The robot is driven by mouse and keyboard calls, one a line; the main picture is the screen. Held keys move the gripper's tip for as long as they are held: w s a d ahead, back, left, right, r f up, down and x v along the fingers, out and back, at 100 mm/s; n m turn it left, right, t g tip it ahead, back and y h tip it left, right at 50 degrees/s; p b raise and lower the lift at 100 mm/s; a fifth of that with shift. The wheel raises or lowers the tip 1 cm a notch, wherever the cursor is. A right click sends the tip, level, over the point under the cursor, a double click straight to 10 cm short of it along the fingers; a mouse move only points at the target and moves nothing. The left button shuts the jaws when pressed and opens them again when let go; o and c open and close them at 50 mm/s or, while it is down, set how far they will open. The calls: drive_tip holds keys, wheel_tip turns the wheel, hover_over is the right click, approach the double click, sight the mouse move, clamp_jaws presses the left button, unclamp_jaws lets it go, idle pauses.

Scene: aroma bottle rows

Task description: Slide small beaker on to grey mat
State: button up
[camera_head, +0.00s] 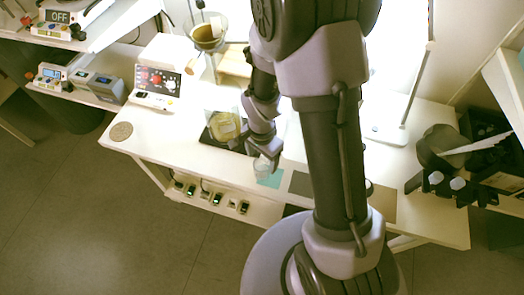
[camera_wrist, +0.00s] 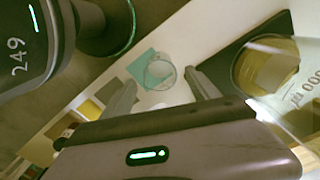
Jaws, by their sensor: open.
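The small clear beaker (camera_head: 262,165) stands at the teal mat (camera_head: 272,181), overlapping its edge in the picture. In the wrist view the small beaker (camera_wrist: 160,74) shows its round rim over the corner of the teal mat (camera_wrist: 143,64). The grey mat (camera_head: 301,183) lies just right of the teal mat in the head view; it is a dark patch (camera_wrist: 108,90) in the wrist view. My gripper (camera_wrist: 161,79) is open, with its fingertips on either side of the beaker in the picture. Whether they touch it I cannot tell.
A large beaker with yellow liquid (camera_head: 226,126) stands on a black plate (camera_head: 207,139) close to my gripper. A tan mat (camera_head: 383,204) lies farther right, partly behind my arm. A lamp stand (camera_head: 389,134) is at the back right. The table's left front is mostly clear.

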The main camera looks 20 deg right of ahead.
sight(262, 169)
wheel_tip(262, 169, down, 7)
drive_tip(key=shift+f+b, duration=0.1)
drive_tip(key=shift+b, duration=1.05)
